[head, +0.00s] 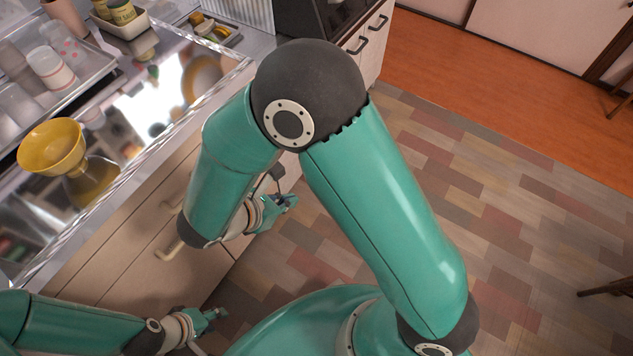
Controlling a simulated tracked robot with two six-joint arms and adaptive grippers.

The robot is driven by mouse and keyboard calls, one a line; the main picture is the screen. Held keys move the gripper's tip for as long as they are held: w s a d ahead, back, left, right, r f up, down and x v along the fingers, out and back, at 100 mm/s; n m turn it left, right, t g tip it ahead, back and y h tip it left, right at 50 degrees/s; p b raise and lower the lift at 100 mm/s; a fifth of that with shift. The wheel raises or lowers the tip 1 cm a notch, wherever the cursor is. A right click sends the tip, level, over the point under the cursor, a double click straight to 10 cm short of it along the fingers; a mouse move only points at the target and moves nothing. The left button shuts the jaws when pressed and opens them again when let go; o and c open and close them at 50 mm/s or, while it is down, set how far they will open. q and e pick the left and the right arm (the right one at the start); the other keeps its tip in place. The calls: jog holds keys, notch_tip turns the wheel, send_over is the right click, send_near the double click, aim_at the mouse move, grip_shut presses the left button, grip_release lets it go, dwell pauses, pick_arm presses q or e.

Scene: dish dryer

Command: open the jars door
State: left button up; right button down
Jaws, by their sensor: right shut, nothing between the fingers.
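Cabinet doors and drawer fronts in pale cream run below the counter; no label shows which one is the jars door. A cream front (115,275) at the lower left has a light bar handle (168,249). My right gripper (288,203) is low in front of the cabinets, just right of my forearm. It is shut and empty, close to a small dark handle-like piece (277,173); I cannot tell if they touch. My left gripper (214,316) is low at the bottom left, apart from the fronts; its finger gap is too small to judge. My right arm hides much of the cabinets.
The counter holds a yellow bowl-like funnel (52,147), a tray with several cups (50,68) and small jars (121,11). White cabinets with dark handles (356,44) stand at the back.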

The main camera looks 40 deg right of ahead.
jog(key=w+d+f+b, duration=0.1)
jog(key=d+f, duration=0.4)
jog(key=d, duration=0.4)
jog(key=shift+w+d+f, duration=0.15)
jog(key=shift+w, duration=0.2)
dwell(1.0)
